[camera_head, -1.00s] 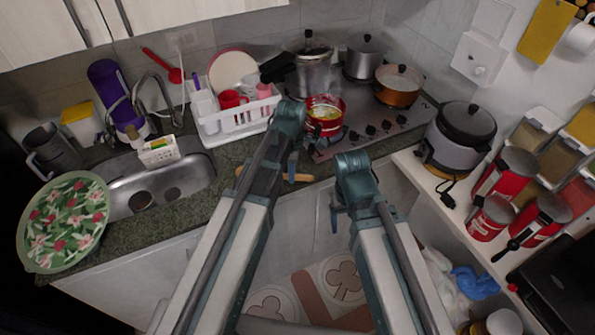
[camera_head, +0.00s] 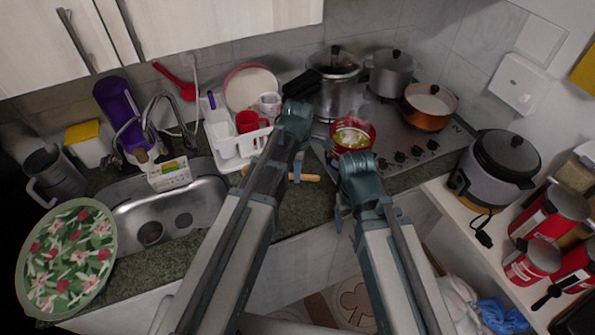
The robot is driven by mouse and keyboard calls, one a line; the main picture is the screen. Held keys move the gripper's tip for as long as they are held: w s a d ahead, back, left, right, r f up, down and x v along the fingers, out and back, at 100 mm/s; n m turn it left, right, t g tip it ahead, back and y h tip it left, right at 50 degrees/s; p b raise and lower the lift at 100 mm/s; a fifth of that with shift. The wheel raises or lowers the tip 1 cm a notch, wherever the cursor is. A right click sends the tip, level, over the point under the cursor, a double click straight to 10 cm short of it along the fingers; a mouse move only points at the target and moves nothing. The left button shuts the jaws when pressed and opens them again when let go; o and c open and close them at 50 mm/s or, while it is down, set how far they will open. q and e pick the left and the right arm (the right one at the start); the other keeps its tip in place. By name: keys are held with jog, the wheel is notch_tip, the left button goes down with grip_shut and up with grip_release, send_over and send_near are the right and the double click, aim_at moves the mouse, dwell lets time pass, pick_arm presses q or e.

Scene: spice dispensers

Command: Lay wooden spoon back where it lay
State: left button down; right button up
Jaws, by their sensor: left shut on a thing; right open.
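The wooden spoon (camera_head: 308,178) is a light brown strip, seen low at the counter's front part, left of the stove. My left forearm covers its middle, and a short piece shows to the left of the arm. My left gripper (camera_head: 297,172) points down at the spoon and is shut on it. I cannot tell whether the spoon touches the counter (camera_head: 298,205). My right gripper (camera_head: 339,214) is open and empty, pointing down in front of the counter's edge, to the right of the spoon.
A red pot (camera_head: 352,137) with food stands on the stove (camera_head: 400,150), close beyond the grippers. A white dish rack (camera_head: 233,150) stands left of the spoon, beside the sink (camera_head: 190,207). A rice cooker (camera_head: 494,170) is at right. Some dark counter is bare around the spoon.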

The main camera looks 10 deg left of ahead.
aim_at(298, 191)
pick_arm(q)
jog(key=shift+f, duration=0.1)
notch_tip(298, 191, down, 6)
jog(key=b, duration=0.6)
dwell(0.3)
jog(key=c, duration=0.6)
grip_release()
jog(key=shift+c, duration=0.2)
jog(key=shift+r, duration=0.2)
notch_tip(298, 191, up, 14)
jog(key=p, duration=1.4)
jog(key=shift+f, duration=0.1)
jog(key=shift+f, duration=0.1)
